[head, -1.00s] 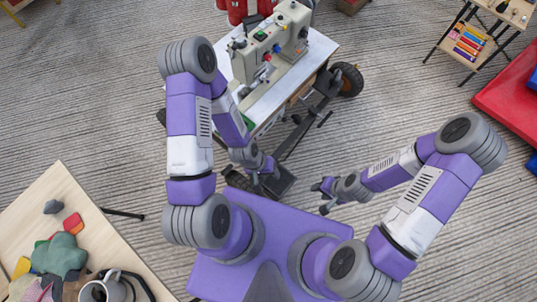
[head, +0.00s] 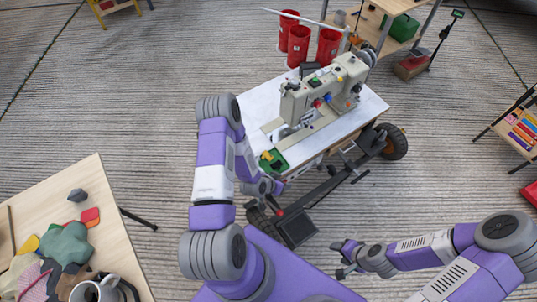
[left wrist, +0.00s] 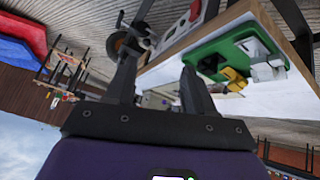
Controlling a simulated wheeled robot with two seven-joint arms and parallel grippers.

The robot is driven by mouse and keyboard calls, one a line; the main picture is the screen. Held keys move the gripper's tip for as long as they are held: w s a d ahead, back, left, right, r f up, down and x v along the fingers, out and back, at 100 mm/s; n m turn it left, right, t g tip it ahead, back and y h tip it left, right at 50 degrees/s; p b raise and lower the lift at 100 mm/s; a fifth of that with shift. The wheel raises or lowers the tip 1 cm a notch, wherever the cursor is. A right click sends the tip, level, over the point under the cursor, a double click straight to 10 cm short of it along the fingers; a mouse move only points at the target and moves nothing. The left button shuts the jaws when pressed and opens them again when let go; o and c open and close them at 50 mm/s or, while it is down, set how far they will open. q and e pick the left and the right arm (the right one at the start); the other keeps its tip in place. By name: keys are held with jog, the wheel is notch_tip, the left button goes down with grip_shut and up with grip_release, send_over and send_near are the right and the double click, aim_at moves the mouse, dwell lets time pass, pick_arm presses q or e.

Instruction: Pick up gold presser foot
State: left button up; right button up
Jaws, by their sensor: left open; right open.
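A small green tray (head: 273,162) lies at the near left corner of the white sewing table (head: 362,112). A small yellow-gold piece, possibly the gold presser foot, shows in it in the left wrist view (left wrist: 234,80), beside a whitish block (left wrist: 268,70). My left gripper (left wrist: 160,88) is open and empty, with the tray beyond its fingers to the upper right. In the head view the left hand is low beside the table's near corner. My right gripper (head: 342,260) is open and empty over the floor, well away from the table.
A beige sewing machine (head: 325,95) stands on the table. Red bins (head: 298,45) and a wooden shelf stand behind. A wheel (head: 392,142) and dark frame jut out below the table. A cluttered wooden table (head: 100,200) is at left.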

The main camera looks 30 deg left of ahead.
aim_at(266, 154)
pick_arm(q)
jog(key=a+f+t, duration=0.1)
jog(key=a, duration=0.2)
jog(key=w+a+f+m+t+y+b, duration=0.1)
jog(key=a, duration=0.2)
jog(key=w+a+f+t, duration=0.1)
jog(key=a, duration=0.2)
jog(key=shift+w+a+f+m+t+y, duration=0.1)
jog(key=shift+f+m+t+y, duration=0.2)
jog(key=shift+m+t+y, duration=0.1)
jog(key=a, duration=0.1)
jog(key=a+m+t+b, duration=0.1)
jog(key=a, duration=0.1)
jog(key=a+t+y, duration=0.1)
jog(key=a, duration=0.1)
jog(key=shift+s+f, duration=0.2)
jog(key=shift+s, duration=0.05)
jog(key=shift+w+a+m+t+b, duration=0.15)
jog(key=shift+w+m+t+b, duration=0.05)
jog(key=shift+m+t+b, duration=0.15)
jog(key=b+x, duration=0.3)
jog(key=x, duration=0.3)
jog(key=shift+w+f, duration=0.15)
jog(key=shift+w, duration=0.35)
jog(key=shift+c, duration=0.3)
grip_shut()
